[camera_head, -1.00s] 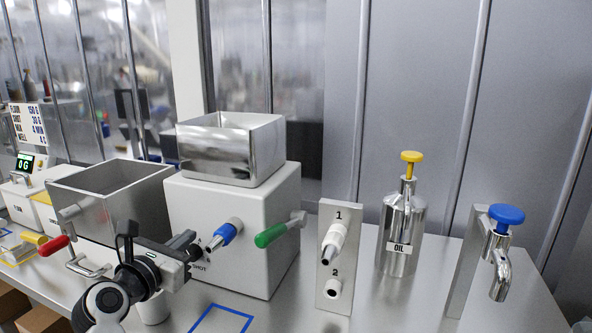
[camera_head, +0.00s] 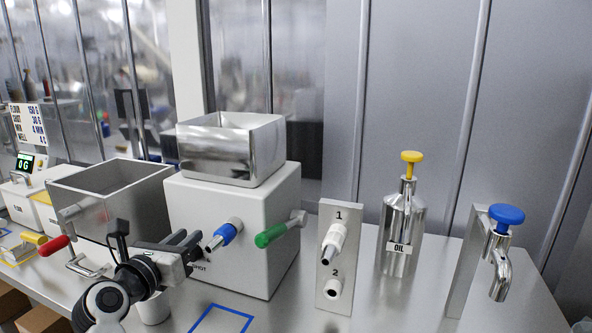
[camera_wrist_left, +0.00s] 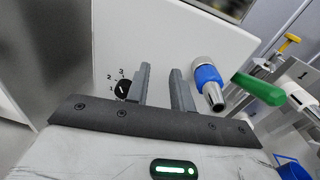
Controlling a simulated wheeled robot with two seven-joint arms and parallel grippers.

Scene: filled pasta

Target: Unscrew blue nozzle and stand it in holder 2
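The blue nozzle (camera_head: 222,236), a blue collar with a metal tip, sits on a white fitting on the front of the white machine (camera_head: 225,265). It also shows in the left wrist view (camera_wrist_left: 209,86), just right of the fingers. My left gripper (camera_head: 192,243) is open and empty, just left of the nozzle and apart from it; its two fingers (camera_wrist_left: 163,80) stand clear in the wrist view. The upright metal holder plate (camera_head: 326,210) has places marked 1 and 2. A white nozzle (camera_head: 333,243) is in place 1. Holder 2 (camera_head: 333,288) is an empty white-rimmed socket. My right gripper is not in view.
A green handle (camera_head: 279,231) sticks out right of the nozzle. A small black dial (camera_wrist_left: 123,88) is left of the fingers. An oil bottle (camera_head: 402,230) and a blue-topped tap (camera_head: 503,230) stand at the right. A blue square outline (camera_head: 222,309) marks clear table.

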